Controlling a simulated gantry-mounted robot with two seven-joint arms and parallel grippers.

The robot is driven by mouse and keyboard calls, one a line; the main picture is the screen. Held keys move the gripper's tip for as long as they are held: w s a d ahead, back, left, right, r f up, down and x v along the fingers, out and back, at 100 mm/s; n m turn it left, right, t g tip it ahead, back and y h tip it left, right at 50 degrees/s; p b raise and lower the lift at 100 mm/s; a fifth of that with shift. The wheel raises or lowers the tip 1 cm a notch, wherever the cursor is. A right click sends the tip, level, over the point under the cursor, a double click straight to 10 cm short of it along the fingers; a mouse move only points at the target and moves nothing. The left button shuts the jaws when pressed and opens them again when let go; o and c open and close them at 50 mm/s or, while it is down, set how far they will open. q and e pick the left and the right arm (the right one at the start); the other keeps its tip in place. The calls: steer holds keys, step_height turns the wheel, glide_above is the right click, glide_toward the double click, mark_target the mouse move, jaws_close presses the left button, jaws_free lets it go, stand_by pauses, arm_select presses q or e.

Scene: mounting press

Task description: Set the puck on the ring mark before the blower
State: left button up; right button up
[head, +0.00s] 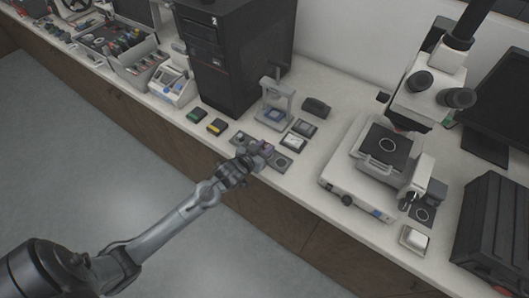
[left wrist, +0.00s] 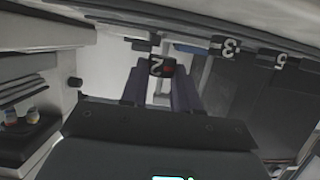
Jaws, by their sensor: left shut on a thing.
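My left gripper (head: 265,148) is low over the front of the bench, above a dark plate with a ring mark (head: 282,162). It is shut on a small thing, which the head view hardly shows. In the left wrist view its purple-grey fingers (left wrist: 162,82) point away. A dark piece marked 2 (left wrist: 162,66) shows between their tips; I cannot tell if it is the puck or lies behind. My right gripper does not show.
A tall black tower (head: 230,60) stands behind and left. Small flat boxes (head: 293,142) lie close to the gripper's right. A microscope (head: 385,148) stands further right, with another ring-marked plate (head: 422,214) beside it. The bench front between is clear.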

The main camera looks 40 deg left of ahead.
arm_select(q)
steer(key=shift+f, duration=0.75)
steer(key=shift+f+p, duration=0.25)
steer(key=shift+p, duration=0.1)
steer(key=shift+f, duration=0.3)
steer(key=shift+f, duration=0.2)
steer(key=o, duration=1)
steer(key=shift+o, duration=0.2)
